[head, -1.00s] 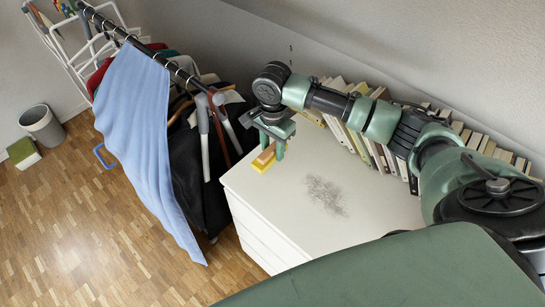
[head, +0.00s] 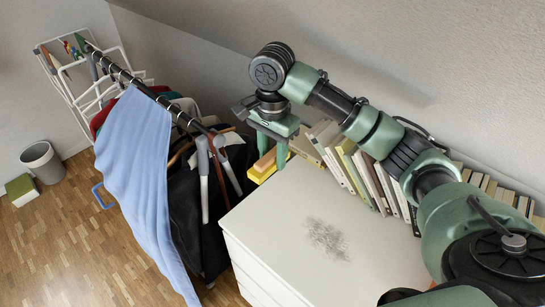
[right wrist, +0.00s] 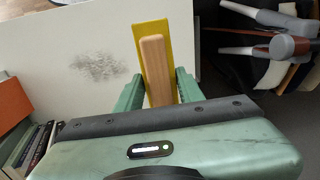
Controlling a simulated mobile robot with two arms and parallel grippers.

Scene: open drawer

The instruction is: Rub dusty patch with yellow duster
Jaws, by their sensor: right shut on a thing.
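The dusty patch (head: 327,240) is a grey, scratchy smudge on the white top of the drawer unit (head: 270,215). It also shows in the right wrist view (right wrist: 98,67), left of the duster. The yellow duster (head: 262,174) has a flat yellow base and a wooden handle; in the right wrist view (right wrist: 168,32) it points away from the gripper. My right gripper (head: 271,156) is shut on its handle, beyond the unit's far left part, apart from the patch. The duster seems held above the top; the exact gap is unclear. My left gripper is out of view.
A row of books (head: 370,180) lines the wall behind the unit. A clothes rack with a blue cloth (head: 140,165) and dark garments stands close on the left. A bin (head: 42,162) stands on the wooden floor. The top around the patch is clear.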

